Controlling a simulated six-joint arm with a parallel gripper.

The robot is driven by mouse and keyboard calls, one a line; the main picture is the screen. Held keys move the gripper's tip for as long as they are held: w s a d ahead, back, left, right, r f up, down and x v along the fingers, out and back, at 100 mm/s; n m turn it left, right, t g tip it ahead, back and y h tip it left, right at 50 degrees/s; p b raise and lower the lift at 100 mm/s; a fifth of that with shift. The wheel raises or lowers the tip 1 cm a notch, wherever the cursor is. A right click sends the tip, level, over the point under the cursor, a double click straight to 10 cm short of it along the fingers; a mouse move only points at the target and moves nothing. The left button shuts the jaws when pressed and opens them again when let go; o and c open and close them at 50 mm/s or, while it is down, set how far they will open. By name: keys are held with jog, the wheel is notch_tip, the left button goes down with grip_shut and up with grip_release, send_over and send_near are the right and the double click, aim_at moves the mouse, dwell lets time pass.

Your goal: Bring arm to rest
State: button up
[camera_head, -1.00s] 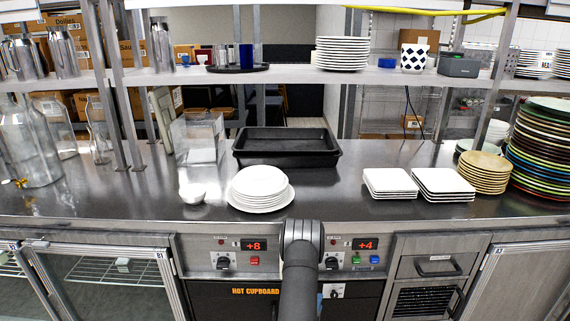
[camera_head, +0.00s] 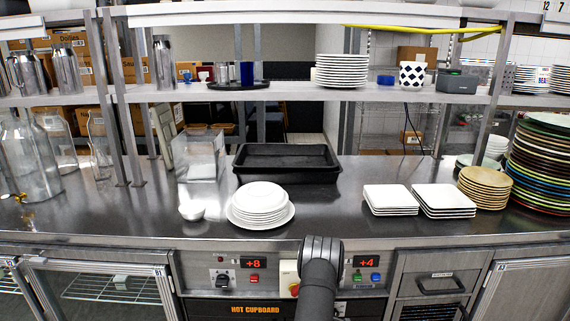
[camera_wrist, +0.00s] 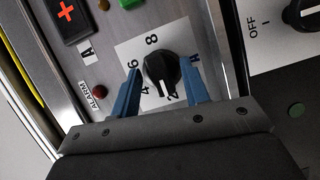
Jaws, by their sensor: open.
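My gripper (camera_wrist: 162,68) is open in the wrist view, with two blue fingers. A black control knob (camera_wrist: 162,73) on a white dial with numbers shows between the fingers. I cannot tell whether they touch it. In the head view my arm stands in front of the counter panel, between the +8 display (camera_head: 253,263) and the +4 display (camera_head: 366,264). My gripper is hidden in that view.
On the steel counter stand a stack of round white plates (camera_head: 261,203), a small white bowl (camera_head: 192,210), a black tray (camera_head: 286,174) and square white plates (camera_head: 390,199). A red and yellow switch (camera_head: 290,277) is beside my arm. The wrist view shows an OFF knob (camera_wrist: 303,14).

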jog(key=shift+d+r+m+g+y, duration=0.1)
jog(key=shift+m+g+y, duration=0.6)
jog(key=shift+m, duration=1.1)
jog(key=shift+d+r+m+g+y, duration=0.1)
jog(key=shift+m+g+y, duration=0.3)
jog(key=shift+m+y, duration=0.95)
jog(key=shift+a+m+h, duration=0.1)
jog(key=shift+m+h, duration=0.35)
jog(key=o, duration=0.5)
jog(key=s+m+t+y, duration=0.35)
jog(key=s+m, duration=0.45)
jog(key=s, duration=0.8)
jog(key=shift+t, duration=0.25)
jog(key=w, duration=1.7)
jog(key=shift+d+f, duration=0.2)
jog(key=shift+f, duration=0.05)
